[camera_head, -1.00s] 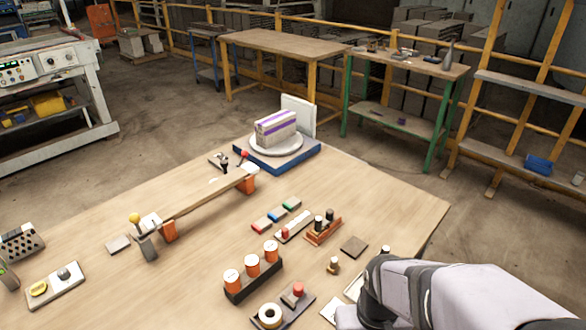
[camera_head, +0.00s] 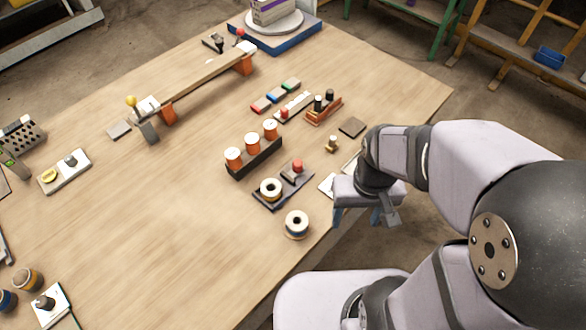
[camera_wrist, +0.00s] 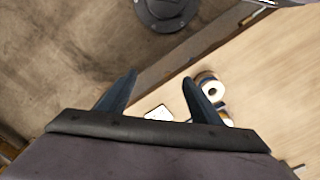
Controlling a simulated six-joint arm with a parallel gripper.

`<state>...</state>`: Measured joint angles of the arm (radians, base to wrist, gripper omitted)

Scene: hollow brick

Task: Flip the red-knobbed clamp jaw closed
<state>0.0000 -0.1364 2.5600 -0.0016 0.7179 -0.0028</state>
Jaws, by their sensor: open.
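A long wooden bar (camera_head: 205,82) lies across two orange supports at the far left of the table. The red-knobbed clamp jaw (camera_head: 239,33) is at the bar's far end, small in the head view; I cannot tell its exact angle. A yellow-knobbed clamp (camera_head: 132,104) is at the near end, its knob upright. My gripper (camera_head: 357,219) is at the table's right edge, far from the red knob, pointing down. In the wrist view my gripper (camera_wrist: 160,77) has its two dark blue fingers spread apart with nothing between them. The red-knobbed clamp does not show in the wrist view.
An orange spool rack (camera_head: 254,157), a dark plate with a red knob and a ring (camera_head: 283,186), and a loose spool (camera_head: 297,224) lie between my gripper and the bar. A blue turntable base (camera_head: 290,40) stands behind the bar's far end. The table's left middle is clear.

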